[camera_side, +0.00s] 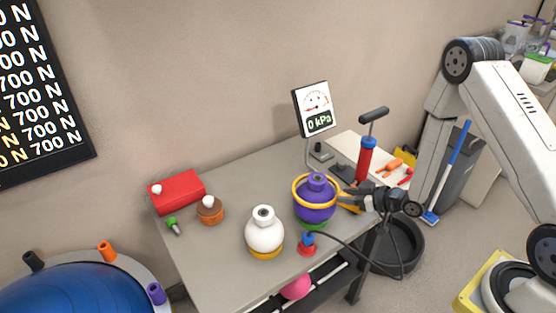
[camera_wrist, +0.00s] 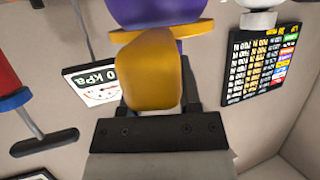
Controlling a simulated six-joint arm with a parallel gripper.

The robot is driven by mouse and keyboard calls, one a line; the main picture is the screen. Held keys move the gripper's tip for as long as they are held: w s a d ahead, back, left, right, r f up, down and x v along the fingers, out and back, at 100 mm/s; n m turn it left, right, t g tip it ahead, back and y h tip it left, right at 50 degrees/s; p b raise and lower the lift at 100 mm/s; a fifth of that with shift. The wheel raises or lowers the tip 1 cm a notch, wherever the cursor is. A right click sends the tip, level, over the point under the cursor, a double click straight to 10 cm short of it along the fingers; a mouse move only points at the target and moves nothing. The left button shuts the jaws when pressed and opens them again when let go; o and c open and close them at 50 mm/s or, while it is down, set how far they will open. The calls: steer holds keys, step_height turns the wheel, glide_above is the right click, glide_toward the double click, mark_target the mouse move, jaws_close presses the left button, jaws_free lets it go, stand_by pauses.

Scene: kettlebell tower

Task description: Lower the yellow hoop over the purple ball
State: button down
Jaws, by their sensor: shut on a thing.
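The purple ball (camera_side: 316,211) stands on a green base (camera_side: 314,225) on the table, with a small purple knob on top. The yellow hoop (camera_side: 297,197) is around the ball's upper part, roughly level. In the wrist view the hoop (camera_wrist: 196,29) crosses the purple ball (camera_wrist: 150,10) as a band, with purple showing on both sides of it.
A white ball (camera_side: 264,237) on a yellow base stands close at the left. A red-and-blue piece (camera_side: 307,245) with a black hose sits in front. A red pump (camera_side: 365,160) and gauge (camera_side: 317,108) stand behind. A red box (camera_side: 178,191) lies at the left.

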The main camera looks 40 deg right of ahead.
steer(key=shift+f, duration=0.95)
stand_by(1.1)
steer(key=shift+r, duration=5.7)
steer(key=shift+w+a+r, duration=0.1)
steer(key=shift+r, duration=0.05)
steer(key=a+r+m+h, duration=0.4)
steer(key=r, duration=0.2)
steer(key=shift+w+a+r+t+h, duration=0.2)
steer(key=shift+w+a+t+h, duration=0.1)
steer(key=shift+w+a+t, duration=0.1)
